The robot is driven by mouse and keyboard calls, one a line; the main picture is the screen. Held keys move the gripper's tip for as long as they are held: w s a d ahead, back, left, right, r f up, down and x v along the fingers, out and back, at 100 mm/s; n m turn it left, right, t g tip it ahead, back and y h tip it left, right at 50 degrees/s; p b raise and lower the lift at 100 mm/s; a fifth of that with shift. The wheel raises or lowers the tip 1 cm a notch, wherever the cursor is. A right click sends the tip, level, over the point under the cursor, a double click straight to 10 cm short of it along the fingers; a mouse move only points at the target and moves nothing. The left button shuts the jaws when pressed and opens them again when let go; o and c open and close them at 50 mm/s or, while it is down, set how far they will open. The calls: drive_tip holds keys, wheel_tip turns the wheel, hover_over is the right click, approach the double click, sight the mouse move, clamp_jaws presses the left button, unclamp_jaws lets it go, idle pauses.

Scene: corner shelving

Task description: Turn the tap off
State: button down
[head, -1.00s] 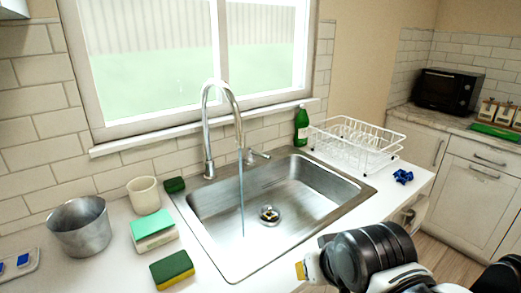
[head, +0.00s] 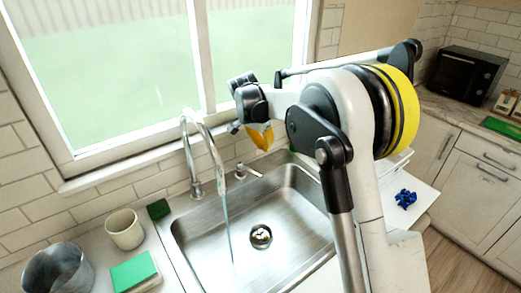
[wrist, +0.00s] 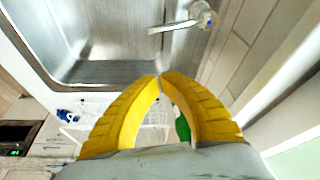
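The tall metal tap (head: 205,140) stands at the back of the steel sink (head: 180,240), and a stream of water (head: 228,230) runs from its spout into the basin. The tap's small lever handle (head: 245,171) stands to the right of the spout. It also shows at the top of the wrist view (wrist: 180,22), apart from the fingers. My gripper (head: 262,143) is in the air over the back of the sink, above and right of the handle in the head view. In the wrist view its yellow fingers (wrist: 160,76) meet at their tips with nothing held.
The window (head: 110,75) and tiled wall are close behind the tap. A cup (head: 125,229), a metal pot (head: 57,270) and a green-topped sponge block (head: 135,271) stand left of the sink. My arm hides most of the dish rack (head: 398,160). A green bottle (wrist: 183,127) shows behind the fingers.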

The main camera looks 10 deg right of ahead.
sight(250, 170)
wheel_tip(250, 170, down, 11)
drive_tip(key=b, duration=0.3)
drive_tip(key=shift+w+a+r, duration=0.15)
drive_tip(key=shift+w, duration=0.25)
drive_tip(key=shift+s+a, duration=0.8)
drive_tip(key=shift+a, duration=0.1)
drive_tip(key=shift+w+d, duration=0.1)
